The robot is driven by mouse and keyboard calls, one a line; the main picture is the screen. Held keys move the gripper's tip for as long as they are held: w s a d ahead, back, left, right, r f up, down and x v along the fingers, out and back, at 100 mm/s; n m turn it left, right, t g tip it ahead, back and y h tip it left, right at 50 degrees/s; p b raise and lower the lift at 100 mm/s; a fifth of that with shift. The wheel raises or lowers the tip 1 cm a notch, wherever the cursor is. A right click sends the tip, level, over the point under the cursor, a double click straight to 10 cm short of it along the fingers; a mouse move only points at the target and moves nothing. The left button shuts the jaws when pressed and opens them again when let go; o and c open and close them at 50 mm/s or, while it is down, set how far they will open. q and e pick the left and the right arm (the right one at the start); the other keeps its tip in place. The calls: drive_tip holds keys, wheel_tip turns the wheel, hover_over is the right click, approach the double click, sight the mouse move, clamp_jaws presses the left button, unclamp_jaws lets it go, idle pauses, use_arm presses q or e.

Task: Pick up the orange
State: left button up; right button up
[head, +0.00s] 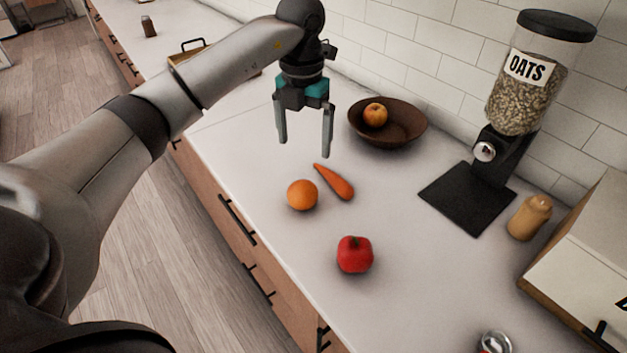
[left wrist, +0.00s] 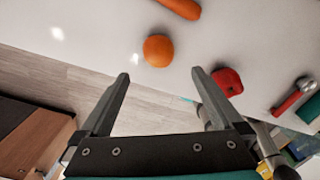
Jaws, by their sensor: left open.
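The orange (head: 302,195) sits on the white counter near its front edge in the head view. It also shows in the left wrist view (left wrist: 158,50), beyond the fingertips and between their lines. My left gripper (head: 305,148) is open and empty, pointing down above the counter, up and behind the orange in the head picture and apart from it. Its two fingers also show in the left wrist view (left wrist: 160,78). My right gripper is not seen in the head view.
A carrot (head: 334,182) lies close beside the orange. A brown bowl (head: 415,130) holding a round fruit (head: 375,114), an oats dispenser (head: 520,90) and a tan jar (head: 529,217) stand toward the wall.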

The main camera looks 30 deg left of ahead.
use_arm(q)
hover_over(302, 185)
wheel_tip(302, 185, down, 5)
drive_tip(key=shift+w+d+f, duration=0.1)
drive_tip(key=shift+d, duration=0.05)
wheel_tip(302, 185, down, 4)
drive_tip(key=shift+f, duration=0.45)
drive_tip(key=f, duration=0.5)
drive_tip(key=shift+a, duration=0.2)
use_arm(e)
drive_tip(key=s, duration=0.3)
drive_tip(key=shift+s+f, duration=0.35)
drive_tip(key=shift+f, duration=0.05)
use_arm(q)
drive_tip(key=shift+r, duration=0.1)
drive_tip(key=shift+c, duration=0.2)
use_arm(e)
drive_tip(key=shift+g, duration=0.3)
use_arm(q)
drive_tip(key=shift+c, duration=0.8)
drive_tip(key=c, duration=1.1)
drive_tip(key=shift+c, duration=0.2)
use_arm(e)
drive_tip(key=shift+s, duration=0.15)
